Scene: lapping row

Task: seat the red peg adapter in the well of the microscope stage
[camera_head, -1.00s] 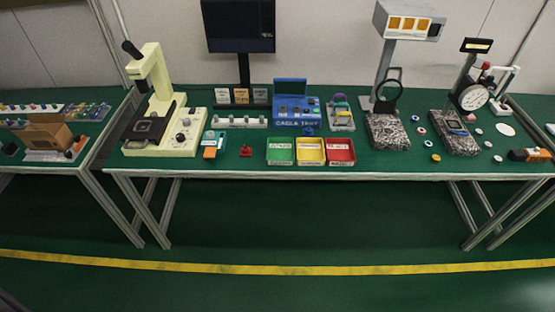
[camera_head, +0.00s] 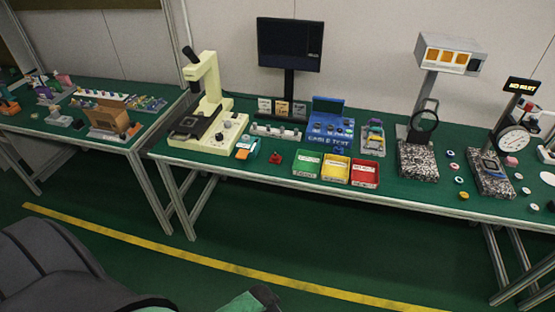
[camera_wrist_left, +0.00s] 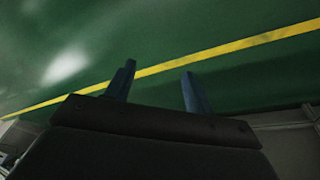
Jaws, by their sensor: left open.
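The red peg adapter (camera_head: 275,158) stands on the green bench top, between the microscope and the green tray. The cream microscope (camera_head: 213,108) is at the bench's left end, with a dark stage (camera_head: 189,124) on its base; the well is too small to make out. My left gripper (camera_wrist_left: 158,88) is open and empty in the left wrist view, over the floor and its yellow line. In the head view only part of my dark arm shows at the lower left, well short of the bench. My right gripper is not in view.
Behind stand a blue cable test box (camera_head: 327,127) and a monitor (camera_head: 289,45). The floor in front is clear.

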